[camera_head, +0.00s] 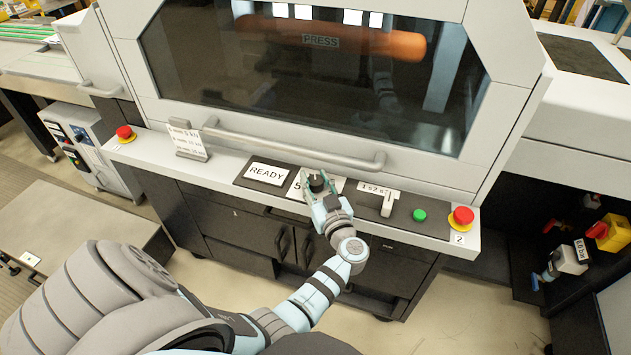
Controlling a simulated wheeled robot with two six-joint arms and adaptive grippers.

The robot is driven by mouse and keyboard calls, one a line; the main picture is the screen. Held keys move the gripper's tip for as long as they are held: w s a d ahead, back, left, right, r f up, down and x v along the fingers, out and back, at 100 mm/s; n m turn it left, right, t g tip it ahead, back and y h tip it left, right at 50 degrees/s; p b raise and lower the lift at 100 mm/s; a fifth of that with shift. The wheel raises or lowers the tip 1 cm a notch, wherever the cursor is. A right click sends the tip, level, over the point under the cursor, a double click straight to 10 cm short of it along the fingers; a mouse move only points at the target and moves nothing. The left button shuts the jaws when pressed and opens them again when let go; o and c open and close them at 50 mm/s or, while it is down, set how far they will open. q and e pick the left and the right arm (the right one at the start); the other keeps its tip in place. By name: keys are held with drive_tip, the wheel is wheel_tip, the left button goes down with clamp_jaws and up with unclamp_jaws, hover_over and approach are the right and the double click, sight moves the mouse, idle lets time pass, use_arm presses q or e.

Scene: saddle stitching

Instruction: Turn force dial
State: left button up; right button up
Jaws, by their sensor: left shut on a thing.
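The force dial (317,183) is a small black knob on the control ledge of the press, between the READY sign and a lever switch. My left gripper (317,187) reaches it from the front, with its fingers on either side of the knob, shut on it. A white label with a "5" beside the dial is partly hidden by the gripper. My right gripper does not show.
The READY sign (267,173) lies left of the dial. The lever switch (388,203), a green button (420,215) and a red emergency button (461,217) are to the right. A long grey handle bar (290,149) runs behind the dial. Another red button (125,132) and a small standing card (187,140) are at left.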

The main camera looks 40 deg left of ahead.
use_arm(q)
drive_tip(key=shift+n+g+y, duration=0.5)
drive_tip(key=shift+n+g, duration=0.1)
drive_tip(key=shift+g, duration=0.2)
drive_tip(key=o, duration=1.2)
drive_tip(key=shift+c, duration=0.2)
